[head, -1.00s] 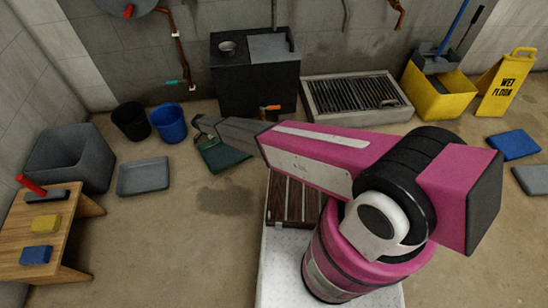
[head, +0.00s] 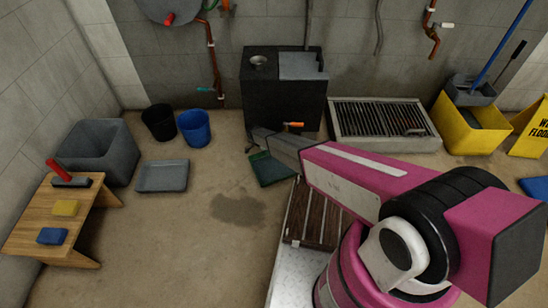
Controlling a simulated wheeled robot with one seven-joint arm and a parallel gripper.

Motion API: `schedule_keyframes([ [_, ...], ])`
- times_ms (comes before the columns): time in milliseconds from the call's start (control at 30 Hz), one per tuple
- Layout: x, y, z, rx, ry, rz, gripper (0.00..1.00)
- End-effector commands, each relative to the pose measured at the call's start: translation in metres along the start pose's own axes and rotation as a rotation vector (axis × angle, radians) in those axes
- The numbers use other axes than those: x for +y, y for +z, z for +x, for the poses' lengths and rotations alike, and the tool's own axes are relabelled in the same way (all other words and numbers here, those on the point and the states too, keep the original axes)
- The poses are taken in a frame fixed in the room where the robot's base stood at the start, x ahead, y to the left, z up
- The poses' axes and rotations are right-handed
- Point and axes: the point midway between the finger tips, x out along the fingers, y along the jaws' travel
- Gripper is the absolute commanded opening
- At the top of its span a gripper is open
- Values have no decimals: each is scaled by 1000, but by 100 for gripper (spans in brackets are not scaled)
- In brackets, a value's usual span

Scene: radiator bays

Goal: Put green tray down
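The green tray (head: 271,168) shows in the head view in front of the dark cabinet. My gripper (head: 252,148) is at the tray's upper left edge, at the end of my pink and grey arm. The tray has moved along with my gripper, so the gripper appears shut on its edge. The fingers are small and partly hidden. I cannot tell how high the tray is above the floor.
A grey tray (head: 163,176), blue bucket (head: 195,128), black bucket (head: 159,122) and grey tub (head: 97,150) stand left. The dark cabinet (head: 262,95) and floor grate (head: 384,122) are behind. A wooden bench (head: 30,221) is far left. Open floor lies at centre left.

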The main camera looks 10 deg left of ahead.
Motion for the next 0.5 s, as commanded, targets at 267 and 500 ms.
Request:
schedule_keyframes([
  [267, 18, -28, 15, 1, 0, -1, 0],
  [500, 14, -24, 28, 2, 1, -2, 0],
])
